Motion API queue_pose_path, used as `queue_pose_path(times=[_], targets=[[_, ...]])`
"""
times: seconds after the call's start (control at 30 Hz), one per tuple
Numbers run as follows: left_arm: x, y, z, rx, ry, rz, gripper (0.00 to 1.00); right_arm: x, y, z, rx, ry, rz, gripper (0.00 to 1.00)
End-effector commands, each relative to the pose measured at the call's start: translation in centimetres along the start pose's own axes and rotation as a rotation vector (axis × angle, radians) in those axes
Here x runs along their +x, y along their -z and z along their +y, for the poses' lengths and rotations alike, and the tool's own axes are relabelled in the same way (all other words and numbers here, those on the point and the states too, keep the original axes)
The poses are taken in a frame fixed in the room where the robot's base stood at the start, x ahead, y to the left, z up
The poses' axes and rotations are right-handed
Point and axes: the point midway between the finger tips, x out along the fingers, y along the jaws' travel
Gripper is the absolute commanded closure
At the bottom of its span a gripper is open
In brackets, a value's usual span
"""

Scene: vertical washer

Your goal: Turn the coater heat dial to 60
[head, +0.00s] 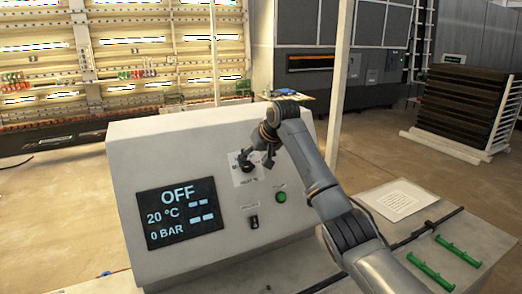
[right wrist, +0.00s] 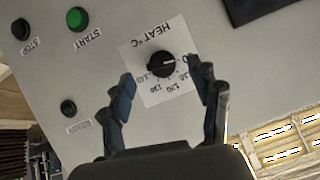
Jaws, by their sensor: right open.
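The heat dial (right wrist: 162,65) is a round black knob on a white label marked HEAT °C with a printed number scale. A small light mark shows on the knob, but the exact value is too small to read. In the head view the dial (head: 245,163) sits on the sloped front of the grey console (head: 150,150). My right gripper (right wrist: 165,82) is open, with one finger on each side of the dial label; no contact with the knob shows. In the head view my right gripper (head: 256,150) is close to the dial and partly covers its label. My left gripper is not in view.
The console display (head: 180,212) reads OFF, 20 °C, 0 BAR. A green start button (head: 281,197) and a black switch (head: 253,222) lie below the dial. Green handles (head: 430,270) and a paper sheet (head: 398,200) are on the surface at right.

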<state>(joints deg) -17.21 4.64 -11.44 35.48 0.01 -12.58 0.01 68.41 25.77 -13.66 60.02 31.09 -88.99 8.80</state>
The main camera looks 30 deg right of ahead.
Motion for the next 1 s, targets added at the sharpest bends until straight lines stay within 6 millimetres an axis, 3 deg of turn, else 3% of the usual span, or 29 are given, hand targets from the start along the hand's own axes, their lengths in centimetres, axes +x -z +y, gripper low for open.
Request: queue_pose_path(times=[0.2, 0.4, 1.0], targets=[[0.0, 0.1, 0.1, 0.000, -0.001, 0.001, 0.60, -4.7, 0.0, 0.1, -0.001, -0.001, 0.003, 0.38], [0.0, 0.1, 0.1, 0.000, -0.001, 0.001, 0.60, -7.0, 0.0, 0.1, 0.001, -0.001, 0.000, 0.38], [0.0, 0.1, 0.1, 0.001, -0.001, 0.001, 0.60, -7.5, 0.0, 0.0, 0.000, -0.001, -0.001, 0.38]])
